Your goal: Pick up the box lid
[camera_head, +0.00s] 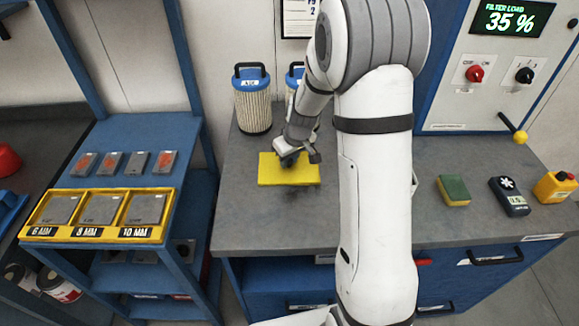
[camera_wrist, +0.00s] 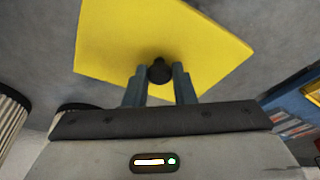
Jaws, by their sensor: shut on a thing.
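The box lid (camera_head: 276,172) is a flat yellow plate over the grey bench, left of my arm in the head view. In the wrist view the lid (camera_wrist: 205,35) fills the upper middle, with a dark round knob (camera_wrist: 159,70) on it. My gripper (camera_head: 289,160) is above the lid, and its fingers (camera_wrist: 159,76) are shut on the knob. A dark shadow lies on the bench just below the lid's near edge in the head view, so the lid seems to be a little above the bench. The knob is mostly hidden in the head view.
A filter cartridge (camera_head: 252,100) with a blue top stands behind the lid, with a second partly hidden by my arm. A sponge (camera_head: 453,190), a dark handheld meter (camera_head: 509,196) and a yellow container (camera_head: 554,187) are at the right. A blue rack with a yellow tray (camera_head: 160,232) stands left.

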